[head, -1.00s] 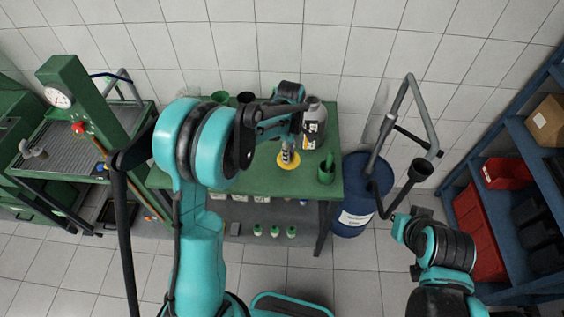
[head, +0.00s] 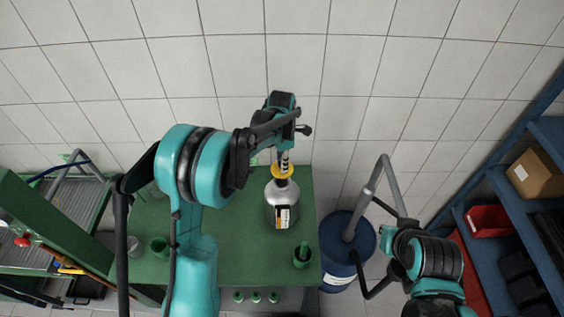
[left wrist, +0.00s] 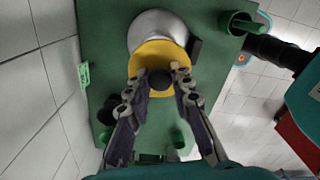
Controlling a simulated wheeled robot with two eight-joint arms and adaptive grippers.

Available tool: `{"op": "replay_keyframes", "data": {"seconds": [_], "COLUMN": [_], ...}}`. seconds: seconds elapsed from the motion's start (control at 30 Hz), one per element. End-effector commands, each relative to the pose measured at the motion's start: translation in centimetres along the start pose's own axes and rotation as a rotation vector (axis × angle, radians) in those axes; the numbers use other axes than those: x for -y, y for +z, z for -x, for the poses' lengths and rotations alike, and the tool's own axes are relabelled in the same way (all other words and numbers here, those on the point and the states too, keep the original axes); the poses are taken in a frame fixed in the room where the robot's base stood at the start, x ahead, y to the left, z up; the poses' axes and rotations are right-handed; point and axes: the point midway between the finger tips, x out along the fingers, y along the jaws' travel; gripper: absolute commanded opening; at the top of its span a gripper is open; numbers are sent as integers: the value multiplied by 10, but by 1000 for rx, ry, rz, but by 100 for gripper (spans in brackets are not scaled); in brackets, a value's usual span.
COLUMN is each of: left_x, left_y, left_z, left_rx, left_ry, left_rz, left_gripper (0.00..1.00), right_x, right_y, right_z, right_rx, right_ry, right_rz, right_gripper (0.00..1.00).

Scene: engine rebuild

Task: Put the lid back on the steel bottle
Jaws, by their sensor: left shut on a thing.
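The steel bottle (head: 281,211) stands upright on the green table, with a black, white and orange label. My left gripper (head: 285,156) is above it, shut on the yellow lid (head: 283,172). In the left wrist view, the fingers (left wrist: 158,88) close around the lid's dark knob, and the lid (left wrist: 152,57) overlaps the silver bottle (left wrist: 157,24). The bottle's mouth is hidden, so I cannot tell whether the lid touches it. My right gripper (head: 398,226) is near the blue drum; its jaws are unclear.
The green table (head: 205,262) carries green cups (head: 302,258) to the right and left of the bottle. A blue drum (head: 347,236) with a grey pipe stands right of the table. Blue shelves (head: 520,225) with red bins are farther right. A green press stands left.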

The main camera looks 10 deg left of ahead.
Motion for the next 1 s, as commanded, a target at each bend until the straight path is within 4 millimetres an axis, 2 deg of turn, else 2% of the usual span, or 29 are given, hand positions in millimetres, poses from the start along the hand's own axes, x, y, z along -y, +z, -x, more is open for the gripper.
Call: {"op": "replay_keyframes", "data": {"seconds": [0.6,1.0], "left_x": [-1,-1], "left_y": [0,0], "left_z": [-57,-59], "left_rx": [0,0], "left_ry": [0,0], "left_rz": [-1,-1], "left_gripper": [0,0], "right_x": [0,0], "right_y": [20,21], "right_z": [-29,-30], "right_rx": [0,0], "right_ry": [0,0], "right_rz": [0,0], "right_gripper": [0,0]}}
